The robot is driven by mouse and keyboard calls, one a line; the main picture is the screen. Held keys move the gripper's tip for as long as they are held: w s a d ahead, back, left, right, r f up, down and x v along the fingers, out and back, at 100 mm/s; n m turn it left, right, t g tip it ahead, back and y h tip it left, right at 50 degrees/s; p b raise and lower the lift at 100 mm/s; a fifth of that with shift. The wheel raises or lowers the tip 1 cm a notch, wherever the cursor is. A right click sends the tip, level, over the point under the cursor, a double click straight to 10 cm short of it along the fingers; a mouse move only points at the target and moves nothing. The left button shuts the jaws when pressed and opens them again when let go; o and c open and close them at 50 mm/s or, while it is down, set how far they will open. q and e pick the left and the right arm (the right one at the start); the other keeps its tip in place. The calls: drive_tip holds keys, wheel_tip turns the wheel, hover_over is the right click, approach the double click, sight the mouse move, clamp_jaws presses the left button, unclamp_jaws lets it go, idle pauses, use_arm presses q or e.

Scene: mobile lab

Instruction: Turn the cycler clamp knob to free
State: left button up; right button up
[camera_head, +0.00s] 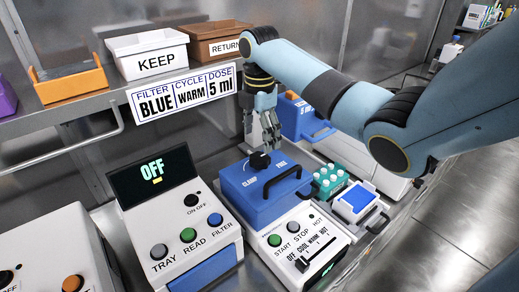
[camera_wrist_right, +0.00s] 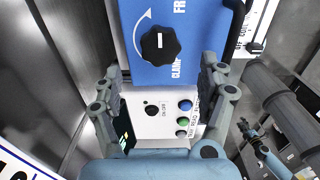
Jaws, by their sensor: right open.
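The clamp knob (camera_head: 259,161) is black and sits on the blue lid (camera_head: 240,190) of the white cycler (camera_head: 335,242), between the words CLAMP and FREE. In the right wrist view the knob (camera_wrist_right: 160,43) has scalloped edges and a short white mark; I cannot tell which word it points to. A white curved arrow is printed beside it. My right gripper (camera_head: 266,142) points down just above the knob. In its wrist view the fingers (camera_wrist_right: 161,88) are spread, with the knob beyond them and nothing between the tips.
A black handle (camera_head: 282,179) arches over the lid beside the knob. A teal vial rack (camera_head: 328,181) stands right of the cycler, and a reader (camera_head: 157,190) showing OFF stands left. A shelf behind holds the KEEP (camera_head: 148,52) and RETURN (camera_head: 214,42) bins.

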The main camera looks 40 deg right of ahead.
sight(260, 157)
wheel_tip(260, 157, up, 4)
drive_tip(key=shift+r, duration=0.15)
idle(0.6)
